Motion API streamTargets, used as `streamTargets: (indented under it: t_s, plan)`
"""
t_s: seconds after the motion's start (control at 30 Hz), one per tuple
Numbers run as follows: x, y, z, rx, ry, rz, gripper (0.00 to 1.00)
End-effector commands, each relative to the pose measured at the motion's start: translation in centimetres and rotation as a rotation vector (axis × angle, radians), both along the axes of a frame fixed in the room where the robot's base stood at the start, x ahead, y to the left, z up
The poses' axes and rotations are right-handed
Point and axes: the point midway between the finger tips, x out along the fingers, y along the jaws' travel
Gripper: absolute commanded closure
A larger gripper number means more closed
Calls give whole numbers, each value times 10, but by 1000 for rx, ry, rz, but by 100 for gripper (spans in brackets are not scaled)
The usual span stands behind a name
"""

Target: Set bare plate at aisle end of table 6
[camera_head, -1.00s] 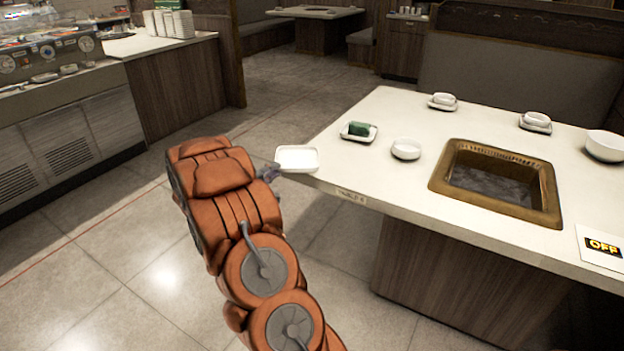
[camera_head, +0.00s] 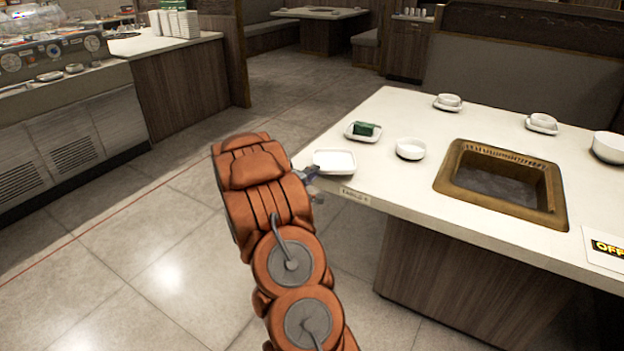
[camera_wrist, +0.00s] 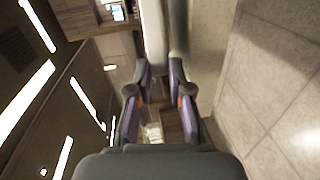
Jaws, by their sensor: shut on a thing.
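A bare white square plate (camera_head: 334,161) is held level by my gripper (camera_head: 312,174) at the near left corner of the white table (camera_head: 400,187). In the head view the plate overlaps the tabletop; I cannot tell whether it touches it. A small label (camera_head: 355,195) on the table's front edge is too blurred to read surely. My gripper comes from the left, over the aisle, and is shut on the plate's near edge. In the wrist view its purple-padded fingers (camera_wrist: 160,90) show, with a pale strip between and beyond them, probably the plate seen edge-on.
A plate with a green block (camera_head: 364,131) and a white bowl (camera_head: 410,149) stand near the held plate. A brass-rimmed grill well (camera_head: 500,180) is to the right. More dishes (camera_head: 448,102) line the far side. An OFF card (camera_head: 606,247) lies right. The aisle floor is clear.

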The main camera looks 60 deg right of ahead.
Motion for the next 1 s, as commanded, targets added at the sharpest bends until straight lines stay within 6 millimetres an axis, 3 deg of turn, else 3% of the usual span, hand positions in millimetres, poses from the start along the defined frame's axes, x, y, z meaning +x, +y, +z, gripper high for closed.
streamTargets:
  t_s: [0.13,0.47,0.5,0.7,1.0]
  plan:
    - [0,0,-18,1,2,-1,100]
    - [0,0,-19,0,0,0,100]
    - [0,0,-19,0,-1,0,77]
    - [0,0,-19,0,-1,0,56]
    - [0,0,-19,0,-1,0,56]
